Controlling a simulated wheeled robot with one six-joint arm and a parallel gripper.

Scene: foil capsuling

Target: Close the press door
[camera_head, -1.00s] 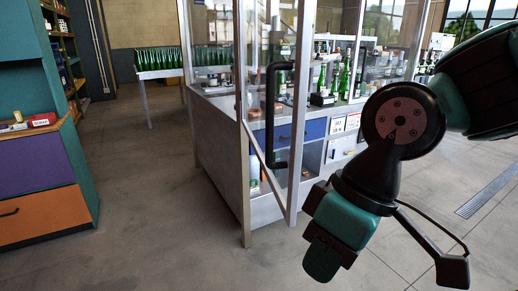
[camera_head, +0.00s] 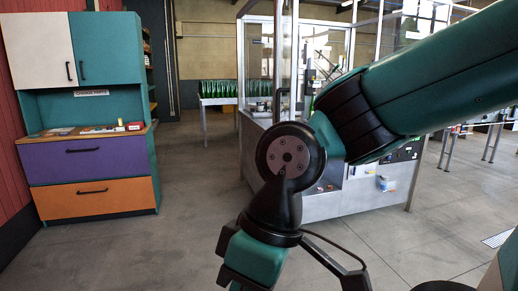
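The press (camera_head: 345,205) is a metal-framed glass enclosure on a grey cabinet base, right of centre. Glass panes in metal frames (camera_head: 285,55) rise at its near left corner, one with a dark upright handle on it. This looks like the press door, seen nearly edge-on. My arm covers much of the press front and the door's lower part, so I cannot tell how far it stands open. My gripper (camera_head: 250,262) hangs at the bottom centre, in front of the press and apart from the door. Its fingertips are cut off by the lower edge.
A teal cabinet (camera_head: 85,110) with purple and orange drawers stands at the left. A table (camera_head: 218,102) of green bottles is at the back. The floor (camera_head: 170,200) between cabinet and press is clear.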

